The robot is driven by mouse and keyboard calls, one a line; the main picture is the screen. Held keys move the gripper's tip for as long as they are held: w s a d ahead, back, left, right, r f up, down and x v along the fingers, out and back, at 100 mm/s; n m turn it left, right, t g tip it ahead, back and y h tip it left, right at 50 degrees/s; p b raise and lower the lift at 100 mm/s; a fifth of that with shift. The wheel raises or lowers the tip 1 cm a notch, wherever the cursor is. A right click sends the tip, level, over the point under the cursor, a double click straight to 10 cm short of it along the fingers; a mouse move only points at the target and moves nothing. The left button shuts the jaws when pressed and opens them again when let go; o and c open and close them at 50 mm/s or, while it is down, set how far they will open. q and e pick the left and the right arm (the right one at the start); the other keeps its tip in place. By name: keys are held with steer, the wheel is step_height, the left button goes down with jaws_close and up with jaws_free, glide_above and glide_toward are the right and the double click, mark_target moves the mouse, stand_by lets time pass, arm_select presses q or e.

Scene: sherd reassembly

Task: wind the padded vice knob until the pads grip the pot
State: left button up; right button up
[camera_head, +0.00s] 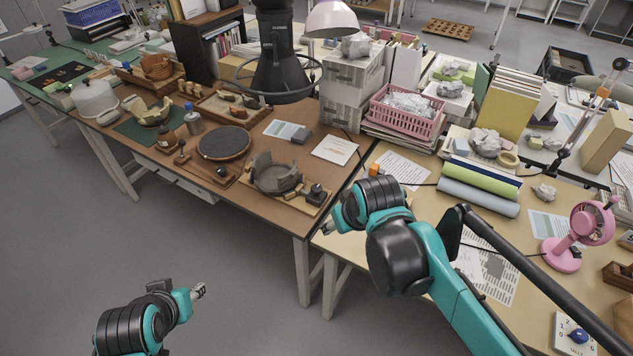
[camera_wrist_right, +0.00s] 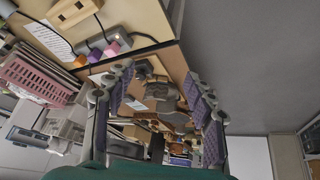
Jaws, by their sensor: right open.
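The grey pot (camera_head: 276,174), with a broken, uneven rim, stands upright in the vice on a wooden base (camera_head: 298,207) near the brown table's front right corner. The dark vice knob (camera_head: 316,189) is at the right end of that base. Whether the pads touch the pot is too small to tell. My right gripper (camera_head: 328,229) is in front of and right of the knob, apart from it. In the right wrist view my right gripper (camera_wrist_right: 160,76) is open, its purple-padded fingers apart, with the vice area beyond. My left gripper (camera_head: 199,290) is over the floor, away from the table.
A round dark turntable (camera_head: 223,143) is left of the vice, and a white paper sheet (camera_head: 334,149) lies behind it. A ringed black lamp-like fixture (camera_head: 280,75) hangs above the back.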

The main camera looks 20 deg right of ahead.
steer(key=w+r+n+g+p, duration=0.2)
steer(key=w+r+p, duration=0.1)
steer(key=w, duration=0.7)
steer(key=n+g+p, duration=0.4)
steer(key=n+p, duration=0.1)
steer(key=p, duration=0.1)
glide_above(316, 188)
step_height(316, 188, down, 12)
steer(key=shift+d+r, duration=0.1)
steer(key=shift+f, duration=0.3)
step_height(316, 188, down, 8)
steer(key=b, duration=0.2)
steer(key=shift+r+b, duration=0.1)
steer(key=shift+b, duration=0.2)
steer(key=c, duration=1.2)
